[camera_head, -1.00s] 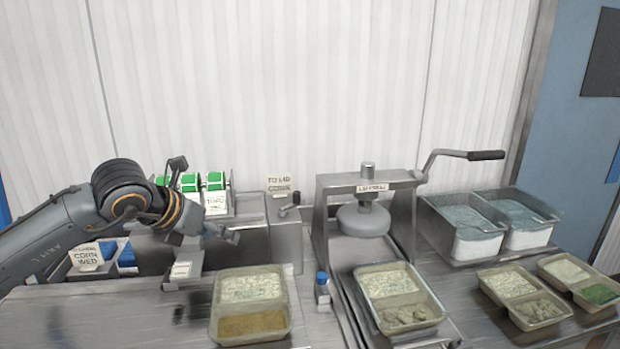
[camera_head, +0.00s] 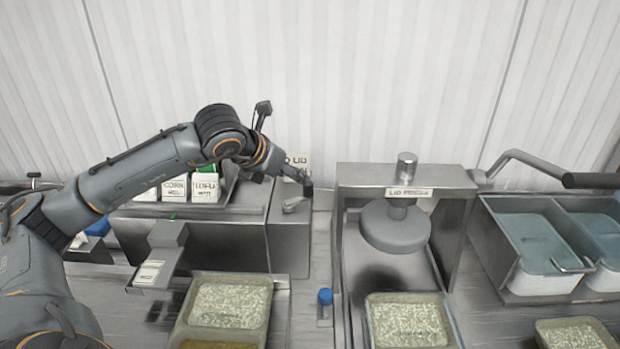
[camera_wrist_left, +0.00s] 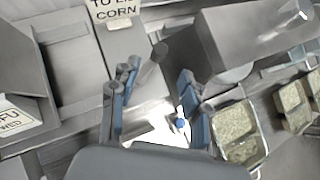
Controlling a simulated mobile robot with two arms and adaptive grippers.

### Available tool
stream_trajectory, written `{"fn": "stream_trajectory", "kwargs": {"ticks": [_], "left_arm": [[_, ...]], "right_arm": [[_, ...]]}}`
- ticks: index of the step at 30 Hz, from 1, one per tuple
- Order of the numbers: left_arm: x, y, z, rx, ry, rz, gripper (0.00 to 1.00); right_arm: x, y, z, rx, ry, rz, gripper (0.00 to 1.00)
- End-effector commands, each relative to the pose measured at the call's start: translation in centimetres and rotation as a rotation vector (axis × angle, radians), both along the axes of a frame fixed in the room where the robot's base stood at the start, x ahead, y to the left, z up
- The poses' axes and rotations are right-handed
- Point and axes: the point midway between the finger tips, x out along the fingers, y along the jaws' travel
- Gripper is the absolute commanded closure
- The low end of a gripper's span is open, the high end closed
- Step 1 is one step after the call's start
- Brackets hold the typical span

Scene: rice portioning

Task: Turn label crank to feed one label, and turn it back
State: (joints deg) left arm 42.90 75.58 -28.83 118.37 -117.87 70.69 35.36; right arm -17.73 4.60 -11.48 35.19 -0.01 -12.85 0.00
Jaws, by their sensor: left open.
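The label crank (camera_head: 294,204) is a small grey arm on top of the steel label box (camera_head: 290,240). Its dark knob (camera_head: 308,188) stands at the right end. My left gripper (camera_head: 302,178) is directly above and behind the crank. In the left wrist view the open blue-grey fingers (camera_wrist_left: 153,108) have a grey cylindrical crank handle (camera_wrist_left: 153,62) just ahead of the gap between them; whether they touch it I cannot tell. A white label (camera_head: 149,273) lies on the dispenser's metal tongue. My right gripper is out of view.
A "to lid" sign (camera_head: 297,160) stands behind the box, partly hidden by my wrist. The lid press (camera_head: 405,178) is to the right. A filled tray (camera_head: 228,305) and a blue-capped bottle (camera_head: 325,305) stand in front.

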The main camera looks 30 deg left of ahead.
Motion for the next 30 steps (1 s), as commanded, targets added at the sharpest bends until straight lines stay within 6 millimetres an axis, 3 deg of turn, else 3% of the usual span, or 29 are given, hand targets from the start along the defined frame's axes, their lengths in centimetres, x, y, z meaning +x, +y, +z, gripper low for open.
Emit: {"fn": "stream_trajectory", "kwargs": {"ticks": [3,12,26,27,30], "left_arm": [[1.9,-0.2,-1.5,-0.006,0.004,-0.001,0.53],[5.7,-0.2,-5.4,-0.003,0.003,0.001,0.53],[6.8,-0.2,-6.8,0.001,0.000,-0.001,0.53],[6.8,-0.2,-6.8,0.001,0.000,-0.001,0.55],[6.8,-0.2,-6.8,0.001,0.000,-0.001,0.76]], "right_arm": [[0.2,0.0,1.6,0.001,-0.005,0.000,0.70],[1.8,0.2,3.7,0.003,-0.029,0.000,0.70],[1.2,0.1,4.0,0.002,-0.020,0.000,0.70],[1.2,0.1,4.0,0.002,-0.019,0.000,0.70],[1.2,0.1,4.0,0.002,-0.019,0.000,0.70]]}}
